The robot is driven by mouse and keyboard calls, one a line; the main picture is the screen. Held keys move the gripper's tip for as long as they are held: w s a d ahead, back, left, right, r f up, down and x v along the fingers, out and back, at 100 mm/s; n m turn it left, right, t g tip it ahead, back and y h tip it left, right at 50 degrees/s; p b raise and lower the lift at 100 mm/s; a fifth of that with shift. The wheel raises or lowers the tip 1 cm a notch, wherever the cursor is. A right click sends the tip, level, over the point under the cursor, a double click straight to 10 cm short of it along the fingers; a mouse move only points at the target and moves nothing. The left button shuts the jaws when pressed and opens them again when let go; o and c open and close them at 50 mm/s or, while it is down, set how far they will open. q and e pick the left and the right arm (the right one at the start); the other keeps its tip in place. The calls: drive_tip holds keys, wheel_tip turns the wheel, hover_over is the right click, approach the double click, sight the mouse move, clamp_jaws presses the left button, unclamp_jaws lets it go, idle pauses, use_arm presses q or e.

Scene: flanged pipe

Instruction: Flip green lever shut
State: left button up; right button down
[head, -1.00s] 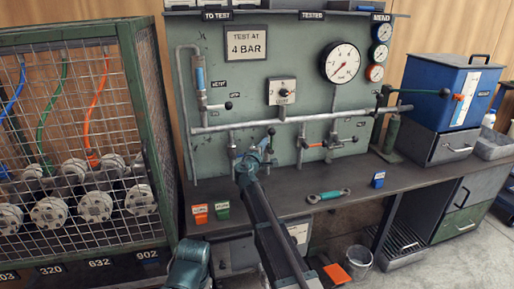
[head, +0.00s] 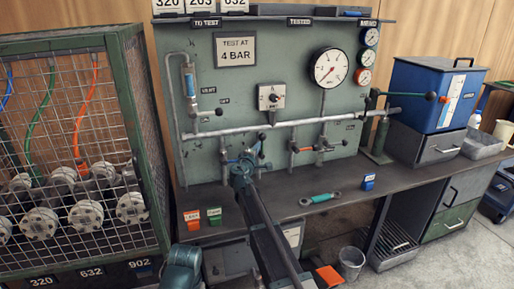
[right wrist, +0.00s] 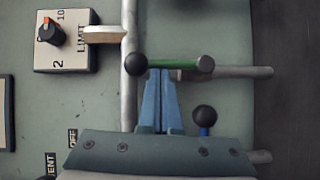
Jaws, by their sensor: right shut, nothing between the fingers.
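The green lever (right wrist: 188,63) shows in the right wrist view, with a black knob at its left end over the main pipe. Its handle lies roughly in line with a short branch pipe. My right gripper (right wrist: 161,74) is shut and empty, its blue fingertips right at the lever's handle; I cannot tell whether they touch. In the head view my right gripper (head: 250,157) reaches up to the valve panel and hides most of this lever; a black knob (head: 261,136) shows just above it. My left gripper is not in view.
A blue lever (right wrist: 205,119) with a black knob is close beside the gripper. The limit dial (right wrist: 52,36) and main pipe (head: 345,118) are near. A red lever (head: 303,150) is farther right.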

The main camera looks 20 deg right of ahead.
drive_tip(key=shift+d+r, duration=0.15)
drive_tip(key=d+f+m+g+y+p, duration=0.3)
drive_tip(key=d+m+y+p, duration=0.5)
drive_tip(key=m+y, duration=0.1)
drive_tip(key=shift+w+d+f+m+g, duration=0.15)
drive_tip(key=shift+d+m+g, duration=0.1)
drive_tip(key=shift+m+g, duration=0.2)
idle(0.6)
drive_tip(key=shift+d+f, duration=0.1)
idle(0.5)
